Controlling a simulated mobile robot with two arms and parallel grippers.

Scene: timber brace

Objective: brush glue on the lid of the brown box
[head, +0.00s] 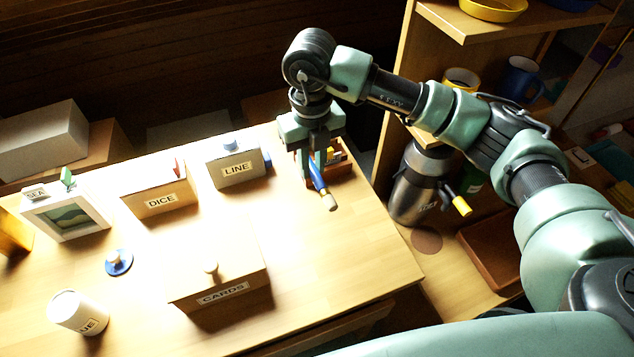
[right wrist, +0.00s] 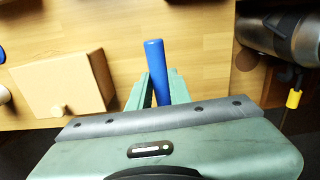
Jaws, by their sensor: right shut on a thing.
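My right gripper (head: 314,172) is shut on a blue-handled brush (head: 318,178). The brush slants, its pale end low and toward the table's right part. The right wrist view shows the blue handle (right wrist: 154,62) between the fingers. The tan-brown box (head: 218,285) labelled CARDS stands at the table's front, its lid closed with a small knob on top. It also shows in the right wrist view (right wrist: 62,82), apart from the gripper. A white pot (head: 78,312), its label partly readable as "UE", stands front left. My left gripper is not in view.
A blue disc with a knob (head: 118,263) lies near the pot. Boxes labelled DICE (head: 160,197) and LINE (head: 235,170) and a picture frame (head: 66,215) stand behind. A small tray (head: 342,172) is beside my gripper. A metal flask (head: 415,190) stands to the right.

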